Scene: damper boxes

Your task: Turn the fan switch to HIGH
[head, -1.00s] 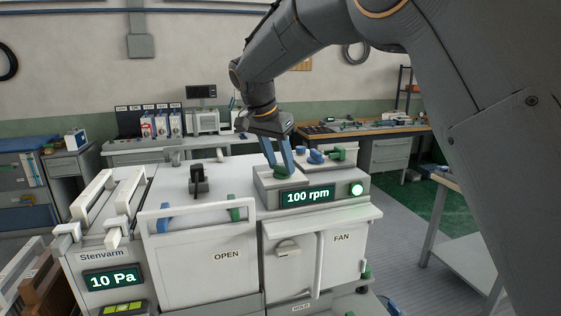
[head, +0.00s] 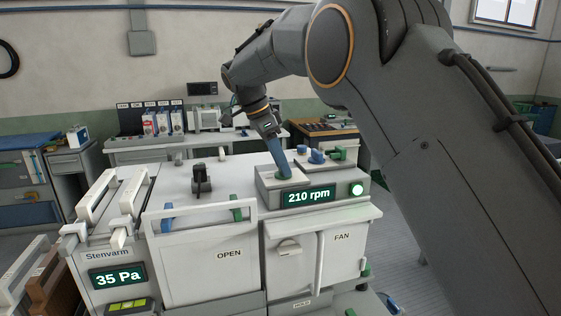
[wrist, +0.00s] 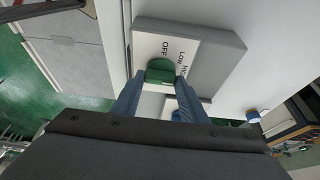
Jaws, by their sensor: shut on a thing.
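The fan switch is a green knob (wrist: 160,73) on a sloped light panel (wrist: 147,45) marked OFF, LOW and a partly hidden third label. In the head view the knob (head: 284,177) sits on top of the grey fan box (head: 263,193), mostly covered by the fingers. My gripper (wrist: 160,82) is shut on the knob, one blue finger on each side. In the head view my gripper (head: 282,170) reaches down onto it from above. The fan display (head: 309,196) reads 210 rpm.
Blue and green knobs (head: 317,157) stand just behind the fan box. A black lever (head: 200,180) stands on the white cabinet top to the left. The pressure display (head: 117,276) reads 35 Pa. White bar handles (head: 96,199) rise at the far left.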

